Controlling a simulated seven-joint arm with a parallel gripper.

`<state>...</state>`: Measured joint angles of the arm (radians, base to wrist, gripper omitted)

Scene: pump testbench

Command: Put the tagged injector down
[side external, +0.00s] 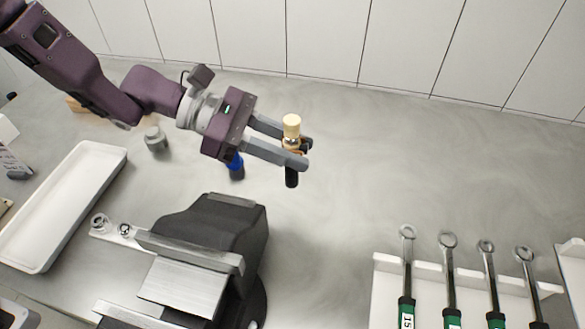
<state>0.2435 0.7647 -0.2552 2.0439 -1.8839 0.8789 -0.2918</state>
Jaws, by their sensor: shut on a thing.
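My gripper (296,152) is shut on the injector (291,128). The injector is upright, with a cream cap at the top, a metallic and orange-brown middle between the fingers, and a black lower end showing below them. It is held in the air, apart from the dark vise and above the grey bench. I cannot make out a tag on it from this view. The fingers hide part of its middle.
A black vise (215,225) stands below my gripper. A white tray (112,157) lies at left. A grey cylinder (156,139) and a blue-and-black part (236,166) stand behind the vise. Several green-handled wrenches (447,241) rest on a white rack at right. The bench's middle is clear.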

